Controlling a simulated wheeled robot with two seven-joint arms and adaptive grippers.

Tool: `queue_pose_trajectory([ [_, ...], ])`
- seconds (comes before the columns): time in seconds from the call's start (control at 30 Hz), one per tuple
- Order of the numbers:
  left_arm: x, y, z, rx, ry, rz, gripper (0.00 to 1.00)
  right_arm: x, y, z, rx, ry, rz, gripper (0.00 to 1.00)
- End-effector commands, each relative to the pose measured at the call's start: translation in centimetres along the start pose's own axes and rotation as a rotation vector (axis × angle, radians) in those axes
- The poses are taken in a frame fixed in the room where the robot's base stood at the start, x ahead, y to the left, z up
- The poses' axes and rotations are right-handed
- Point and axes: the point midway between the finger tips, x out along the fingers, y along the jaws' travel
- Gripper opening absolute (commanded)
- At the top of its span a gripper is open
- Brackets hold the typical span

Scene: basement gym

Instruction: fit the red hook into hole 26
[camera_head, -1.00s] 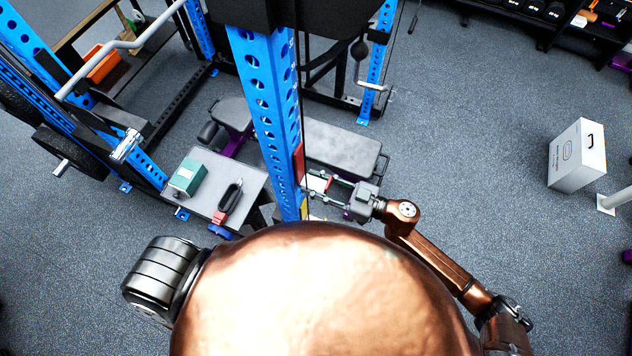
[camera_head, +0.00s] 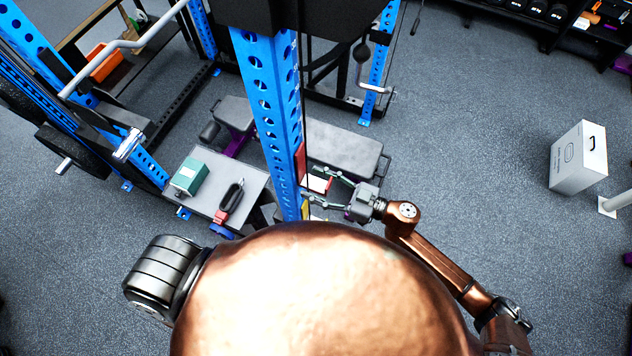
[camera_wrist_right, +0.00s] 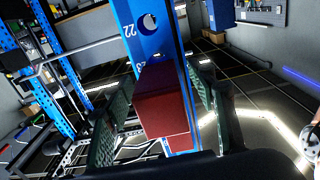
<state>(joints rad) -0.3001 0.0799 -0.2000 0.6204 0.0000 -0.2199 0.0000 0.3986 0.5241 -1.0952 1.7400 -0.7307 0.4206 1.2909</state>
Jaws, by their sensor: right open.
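The red hook (camera_wrist_right: 162,105) shows as a red block in the right wrist view, in front of the blue upright (camera_wrist_right: 140,22) and between my spread fingers. In the head view a red part of the hook (camera_head: 300,162) lies against the right side of the upright (camera_head: 272,100). My right gripper (camera_head: 315,184) is open around the hook, with a finger on either side of it and gaps between. It also shows in the wrist view (camera_wrist_right: 158,108). A number 22 is readable beside an upper hole; hole 26 cannot be made out. My left gripper is out of view.
A small grey table (camera_head: 205,190) left of the upright holds a green box (camera_head: 189,177) and a black-and-red item (camera_head: 230,202). A padded bench (camera_head: 342,150) stands behind my right gripper. A white box (camera_head: 577,157) stands on open floor at right.

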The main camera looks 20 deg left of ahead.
Motion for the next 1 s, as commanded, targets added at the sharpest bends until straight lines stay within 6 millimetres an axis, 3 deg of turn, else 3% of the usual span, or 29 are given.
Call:
queue_pose_trajectory([
  [0.23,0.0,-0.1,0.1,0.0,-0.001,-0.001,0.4,-1.9,0.1,0.1,0.001,-0.003,0.003,0.52],
  [0.7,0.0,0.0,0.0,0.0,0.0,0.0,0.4,-10.7,0.0,0.0,0.0,0.0,0.001,0.52],
  [1.0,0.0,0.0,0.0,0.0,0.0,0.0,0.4,-12.1,0.0,-0.1,0.0,0.002,-0.001,0.52],
])
